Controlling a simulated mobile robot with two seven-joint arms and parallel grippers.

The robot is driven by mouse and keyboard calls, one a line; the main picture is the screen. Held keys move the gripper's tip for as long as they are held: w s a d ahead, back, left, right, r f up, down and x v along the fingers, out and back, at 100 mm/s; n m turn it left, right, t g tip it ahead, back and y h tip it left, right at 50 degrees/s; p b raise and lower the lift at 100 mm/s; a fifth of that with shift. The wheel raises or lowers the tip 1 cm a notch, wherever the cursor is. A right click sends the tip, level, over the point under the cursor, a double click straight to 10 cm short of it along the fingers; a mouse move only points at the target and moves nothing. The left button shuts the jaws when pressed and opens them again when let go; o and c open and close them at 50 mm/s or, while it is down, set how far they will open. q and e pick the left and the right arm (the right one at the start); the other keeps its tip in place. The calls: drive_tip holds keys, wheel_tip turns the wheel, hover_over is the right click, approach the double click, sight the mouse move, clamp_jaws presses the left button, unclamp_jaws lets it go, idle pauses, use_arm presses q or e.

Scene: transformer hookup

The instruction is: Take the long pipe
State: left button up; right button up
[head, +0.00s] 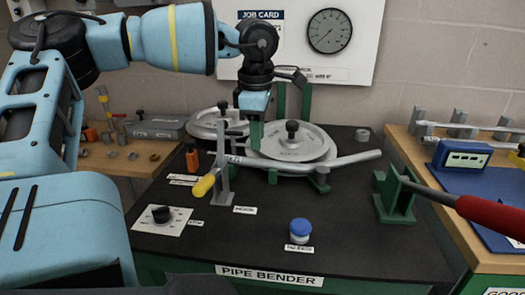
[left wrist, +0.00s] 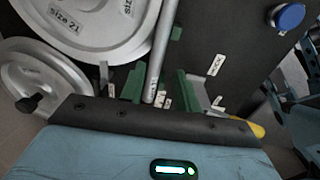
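A long grey pipe (head: 345,161), with a slight bend, lies across the pipe bender in front of the large silver disc (head: 292,145). In the left wrist view the pipe (left wrist: 161,45) runs down from the top beside the disc (left wrist: 85,25). My left gripper (head: 256,130) points down over the bender near the pipe's left part. In the left wrist view, green finger-like parts (left wrist: 160,88) stand apart on either side of the pipe's lower end; contact is not clear. My right gripper is not in view.
A grey upright with a yellow handle (head: 204,185) stands left of the pipe. A green block (head: 394,196) with a red-gripped lever (head: 490,214) stands at right. A blue button (head: 300,228) is at the front. Short grey pipes rest on the right-hand bench's rack (head: 470,126).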

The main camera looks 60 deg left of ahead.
sight(262, 164)
use_arm(q)
drive_tip(key=shift+w+a+f+b, duration=0.1)
drive_tip(key=shift+a+f+b, duration=0.05)
drive_tip(key=shift+f, duration=1.1)
drive_tip(key=shift+w+a+f+b, duration=0.1)
drive_tip(key=shift+a+f, duration=0.05)
drive_tip(key=shift+f, duration=1.05)
drive_tip(key=shift+w+a+f+b, duration=0.1)
drive_tip(key=shift+a+f+b, duration=0.05)
drive_tip(key=shift+f, duration=1.1)
clamp_jaws()
